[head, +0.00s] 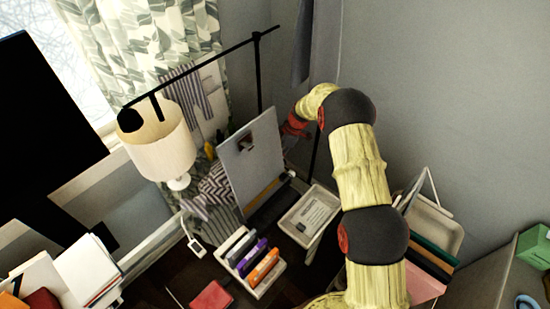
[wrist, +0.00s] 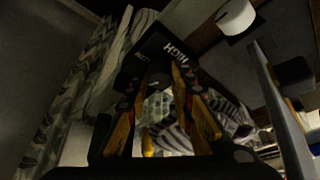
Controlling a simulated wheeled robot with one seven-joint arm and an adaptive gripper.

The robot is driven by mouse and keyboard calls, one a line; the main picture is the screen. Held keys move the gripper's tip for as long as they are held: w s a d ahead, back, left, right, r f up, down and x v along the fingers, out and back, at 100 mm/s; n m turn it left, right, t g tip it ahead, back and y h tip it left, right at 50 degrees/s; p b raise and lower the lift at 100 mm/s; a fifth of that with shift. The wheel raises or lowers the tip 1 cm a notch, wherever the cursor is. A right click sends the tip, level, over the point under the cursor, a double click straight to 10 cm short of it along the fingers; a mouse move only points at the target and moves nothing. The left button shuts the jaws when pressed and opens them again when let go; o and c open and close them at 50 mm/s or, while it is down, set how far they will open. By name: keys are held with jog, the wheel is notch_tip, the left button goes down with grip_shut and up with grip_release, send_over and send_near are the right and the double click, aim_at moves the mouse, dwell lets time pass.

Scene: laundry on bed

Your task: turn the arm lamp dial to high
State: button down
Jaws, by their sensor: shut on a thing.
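The arm lamp's black arm (head: 200,72) runs across the head view on a thin upright pole (head: 258,75). A black lamp control box (wrist: 160,50) with a white HIGH label shows upside down at the top middle of the wrist view. My gripper (wrist: 157,80) reaches to this box, and its fingertips close around a dark dial (wrist: 157,77) on it. The dial is mostly hidden and its pointer cannot be read. In the head view my gripper (head: 296,126) is only partly seen, beside the clipboard.
A grey clipboard (head: 254,155) stands just left of my gripper. A tray (head: 318,212) lies below, near a holder with coloured markers (head: 255,258). A white-shaded lamp (head: 162,150) stands at the left. The grey wall is close behind my arm.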

jog(key=m+t+b, duration=0.1)
jog(key=m+b, duration=0.1)
jog(key=m, duration=0.1)
jog(key=shift+s+f+b, duration=0.1)
jog(key=shift+b, duration=0.2)
jog(key=shift+m+t+h+b, duration=0.3)
jog(key=shift+m+t+b, duration=0.35)
jog(key=shift+m, duration=0.55)
jog(key=c, duration=1.6)
grip_release()
jog(key=shift+o, duration=0.2)
jog(key=v, duration=1.2)
jog(key=shift+a, duration=0.1)
